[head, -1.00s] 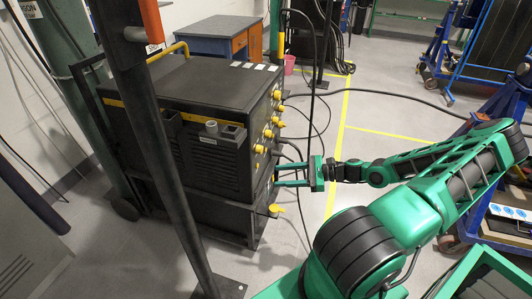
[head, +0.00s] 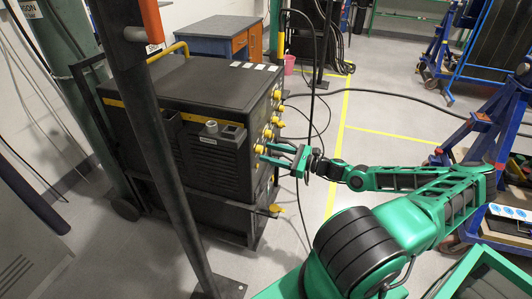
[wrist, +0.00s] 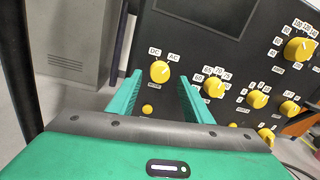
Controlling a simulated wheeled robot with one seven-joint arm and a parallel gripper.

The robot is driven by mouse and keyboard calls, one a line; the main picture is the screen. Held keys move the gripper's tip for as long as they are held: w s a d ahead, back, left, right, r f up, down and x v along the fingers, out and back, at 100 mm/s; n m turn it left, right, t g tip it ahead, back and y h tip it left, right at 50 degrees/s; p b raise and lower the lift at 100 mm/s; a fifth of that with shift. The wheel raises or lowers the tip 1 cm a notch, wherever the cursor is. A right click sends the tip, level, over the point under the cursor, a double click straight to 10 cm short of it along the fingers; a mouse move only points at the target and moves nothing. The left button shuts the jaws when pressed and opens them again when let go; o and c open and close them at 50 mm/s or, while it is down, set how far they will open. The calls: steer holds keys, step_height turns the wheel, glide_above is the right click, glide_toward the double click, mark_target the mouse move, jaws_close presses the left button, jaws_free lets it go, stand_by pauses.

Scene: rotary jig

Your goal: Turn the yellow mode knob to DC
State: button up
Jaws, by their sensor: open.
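The yellow mode knob (wrist: 160,72) is on the dark front panel of the welding machine (head: 190,95), with the letters DC at its upper left and AC at its upper right. Which label it points to is too small to tell. My gripper (wrist: 159,84) is open, and the knob shows between its two green fingertips in the wrist view. I cannot tell whether the fingers reach around it. In the head view my gripper (head: 272,155) is at the panel, close to its lower yellow knobs.
Several other yellow knobs with number scales, such as one dial (wrist: 214,87), sit on the panel to the right. A dark post (head: 160,130) stands in front of the machine. Black cables (head: 312,100) hang behind my gripper.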

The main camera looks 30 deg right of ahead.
steer(key=shift+x, duration=1.1)
